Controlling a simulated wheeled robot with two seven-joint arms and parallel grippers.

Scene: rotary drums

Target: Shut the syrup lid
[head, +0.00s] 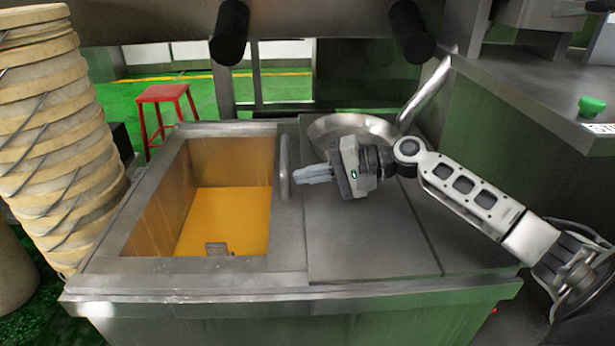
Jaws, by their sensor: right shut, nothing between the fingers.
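The syrup tank (190,282) is a metal box with a rectangular opening on its left side. Orange-yellow syrup (225,220) shows inside, so the opening is uncovered. A flat grey metal panel (355,245), which looks like the lid, lies right of the opening. An upright handle (284,166) stands at the opening's right edge. My right gripper (298,177) comes in from the right, above the panel. Its fingers are shut and empty, pointing left, with the tips close to the handle; I cannot tell whether they touch it. My left gripper is not in view.
A round metal bowl (335,124) sits behind my right gripper, beside a slanted metal pipe (428,92). A tall stack of round wooden pieces (55,130) stands at the left. A red stool (165,95) is behind. A metal counter (530,85) rises at the right.

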